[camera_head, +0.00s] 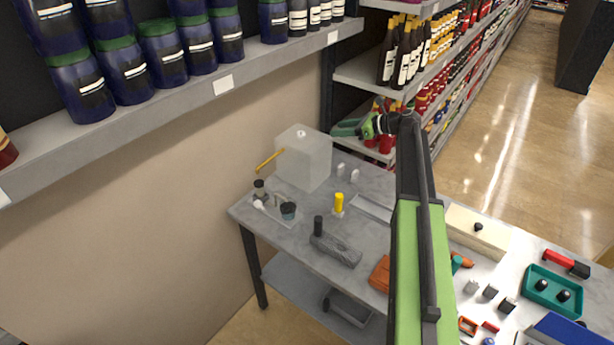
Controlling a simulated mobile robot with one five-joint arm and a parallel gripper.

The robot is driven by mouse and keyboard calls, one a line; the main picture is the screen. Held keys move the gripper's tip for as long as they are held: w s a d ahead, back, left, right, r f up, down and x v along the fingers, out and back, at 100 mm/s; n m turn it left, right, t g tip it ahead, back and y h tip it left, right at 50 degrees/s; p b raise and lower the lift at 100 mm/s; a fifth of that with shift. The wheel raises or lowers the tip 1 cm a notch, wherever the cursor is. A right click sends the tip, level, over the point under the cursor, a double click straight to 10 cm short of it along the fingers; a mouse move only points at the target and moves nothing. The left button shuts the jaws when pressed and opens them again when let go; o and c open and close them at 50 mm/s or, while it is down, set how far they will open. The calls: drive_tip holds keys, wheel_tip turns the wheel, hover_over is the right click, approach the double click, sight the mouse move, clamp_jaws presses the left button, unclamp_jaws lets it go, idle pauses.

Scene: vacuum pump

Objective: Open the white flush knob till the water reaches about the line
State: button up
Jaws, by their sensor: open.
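A translucent whitish tank (303,165) stands at the back left of the grey table (285,235). I cannot make out a water level or a line on it. A small white round knob (258,204) sits at the table's left corner, beside a dark-topped fitting (260,188); I cannot tell for sure that it is the flush knob. A yellow lever (269,160) sticks up left of the tank. My gripper (340,129) is open, with its green and dark fingers pointing left. It appears above and right of the tank, well away from the white knob.
A yellow knob (339,203), a black-handled grey block (335,250) and a dark cup (288,210) stand on the table. A beige box (479,231) and a teal tray (553,291) lie right of my arm. A shelf of jars (165,55) overhangs at the left.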

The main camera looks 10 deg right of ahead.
idle(0.4)
drive_tip(key=m+b, duration=0.7)
drive_tip(key=m, duration=2.9)
approach(302, 133)
drive_tip(key=x, duration=0.9)
drive_tip(key=shift+w+f, duration=0.25)
drive_tip(key=shift+w+a+f, duration=0.1)
drive_tip(key=shift+w+a, duration=0.15)
drive_tip(key=shift+a, duration=0.25)
